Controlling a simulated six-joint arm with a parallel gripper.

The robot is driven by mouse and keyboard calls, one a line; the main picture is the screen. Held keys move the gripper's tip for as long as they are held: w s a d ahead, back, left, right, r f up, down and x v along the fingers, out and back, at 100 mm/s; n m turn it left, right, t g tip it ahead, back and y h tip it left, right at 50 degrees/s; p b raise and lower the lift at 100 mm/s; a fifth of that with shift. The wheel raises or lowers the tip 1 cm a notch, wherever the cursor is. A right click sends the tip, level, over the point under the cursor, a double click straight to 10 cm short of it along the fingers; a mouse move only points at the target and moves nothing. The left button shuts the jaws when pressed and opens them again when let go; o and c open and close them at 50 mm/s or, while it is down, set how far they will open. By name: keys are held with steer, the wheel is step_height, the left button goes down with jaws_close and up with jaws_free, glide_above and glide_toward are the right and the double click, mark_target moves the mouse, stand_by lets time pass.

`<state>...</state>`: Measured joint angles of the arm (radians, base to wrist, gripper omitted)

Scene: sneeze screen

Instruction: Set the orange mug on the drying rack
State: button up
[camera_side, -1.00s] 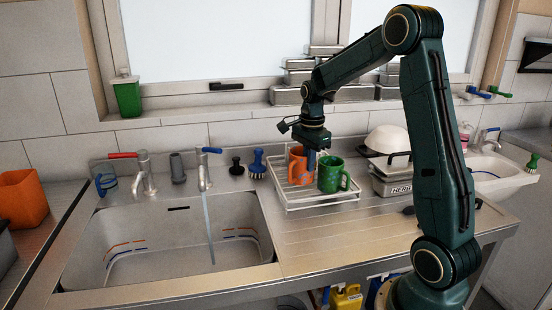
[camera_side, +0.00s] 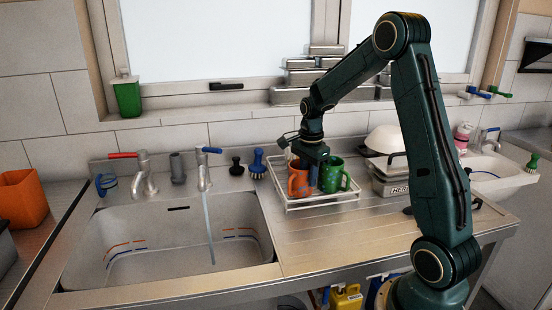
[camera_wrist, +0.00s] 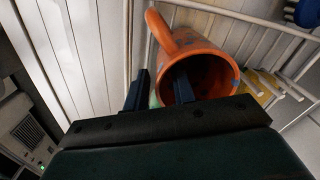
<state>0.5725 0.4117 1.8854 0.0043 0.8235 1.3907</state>
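The orange mug (camera_side: 299,182) stands on the white wire drying rack (camera_side: 322,202), left of the green mug (camera_side: 332,175). My gripper (camera_side: 312,178) is low over the rack, its fingers down at the orange mug's right side. In the wrist view, the orange mug (camera_wrist: 208,68) has its mouth toward the camera and its handle at upper left. My gripper (camera_wrist: 161,88) has its fingers apart, one inside the mouth and one outside the wall. A gap shows between the outer finger and the wall. The mug's underside is hidden.
The sink (camera_side: 165,240) with taps lies left of the rack, and two brushes (camera_side: 257,165) stand behind its left end. A grey bin (camera_side: 392,185) with a white bowl is close on the right. The ribbed drainboard (camera_side: 390,232) in front is clear.

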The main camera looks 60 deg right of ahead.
steer(key=shift+r, duration=0.1)
step_height(320, 180, up, 12)
stand_by(1.0)
steer(key=shift+s+a, duration=0.1)
steer(key=s+a+r+n+t, duration=0.1)
steer(key=s+a+r+n, duration=0.25)
steer(key=a+n, duration=0.3)
steer(key=s+a+r+n+t, duration=0.1)
steer(key=s+a+r+n, duration=0.1)
steer(key=s+a+n, duration=0.45)
steer(key=s+a+f+n+t, duration=0.3)
steer(key=s+a+n, duration=0.5)
steer(key=a+n, duration=0.1)
steer(key=shift+a+n, duration=0.3)
steer(key=shift+a, duration=0.3)
